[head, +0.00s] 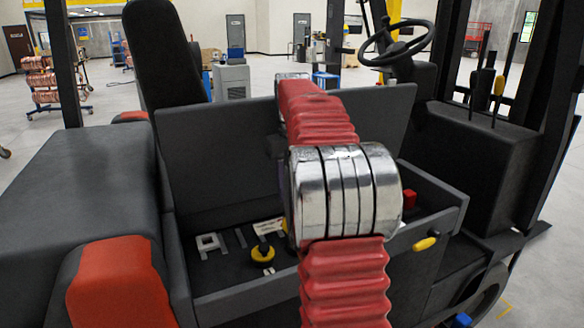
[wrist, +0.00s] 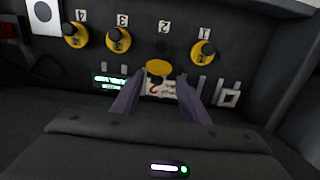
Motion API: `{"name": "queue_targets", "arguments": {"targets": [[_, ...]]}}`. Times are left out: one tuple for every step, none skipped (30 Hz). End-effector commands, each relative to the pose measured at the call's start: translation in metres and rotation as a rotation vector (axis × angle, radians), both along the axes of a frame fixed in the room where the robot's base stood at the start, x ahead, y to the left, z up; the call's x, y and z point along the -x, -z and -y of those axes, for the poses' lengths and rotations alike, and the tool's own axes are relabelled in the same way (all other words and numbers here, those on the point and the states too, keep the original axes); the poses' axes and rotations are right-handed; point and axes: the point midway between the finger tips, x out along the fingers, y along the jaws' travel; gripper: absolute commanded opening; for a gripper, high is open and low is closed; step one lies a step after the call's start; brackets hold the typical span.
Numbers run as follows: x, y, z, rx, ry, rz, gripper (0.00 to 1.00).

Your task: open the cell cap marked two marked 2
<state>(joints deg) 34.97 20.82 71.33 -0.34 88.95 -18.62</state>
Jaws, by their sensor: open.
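In the wrist view several yellow-and-black caps stand in a row, with number plates that read upside down. Below the plate marked 2 (wrist: 164,27) is a yellow cap (wrist: 158,67). It shows as a flat yellow oval with a dark part under it. A white tag (wrist: 161,88) with a red mark like a 2 lies just below it. My gripper (wrist: 161,77) is open, its two dark fingers either side of the tag and the tips close to the cap. I cannot tell whether they touch it. In the head view my arm hides the gripper.
Beside it are the caps marked 1 (wrist: 203,53), 3 (wrist: 118,40) and 4 (wrist: 76,38). The open bay's raised panel (head: 215,135), seat (head: 163,50) and steering wheel (head: 398,43) surround my arm.

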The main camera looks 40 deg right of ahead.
Motion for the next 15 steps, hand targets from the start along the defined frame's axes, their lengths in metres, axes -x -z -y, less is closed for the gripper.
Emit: {"name": "queue_targets", "arguments": {"targets": [[-0.001,-0.009,0.000,0.002,0.000,0.003,0.41],[-0.001,-0.013,0.000,0.001,0.000,0.002,0.41],[-0.002,-0.018,0.000,0.002,0.000,0.003,0.41],[-0.002,-0.022,0.000,0.001,0.000,0.002,0.41],[-0.002,-0.027,0.000,0.001,0.000,0.002,0.41],[-0.002,-0.032,0.000,0.001,0.000,0.002,0.41],[-0.002,-0.037,0.000,0.001,0.000,0.002,0.41],[-0.003,-0.040,0.000,0.001,0.000,0.002,0.41],[-0.003,-0.044,0.000,0.001,0.000,0.002,0.41],[-0.003,-0.048,0.000,0.001,0.000,0.002,0.41],[-0.003,-0.050,0.000,0.001,0.000,0.002,0.41],[-0.003,-0.054,0.000,0.001,0.000,0.002,0.41],[-0.003,-0.056,0.000,0.001,0.000,0.002,0.41],[-0.003,-0.057,0.000,0.000,0.000,0.001,0.41],[-0.003,-0.059,0.000,-0.001,0.000,0.000,0.41]]}}
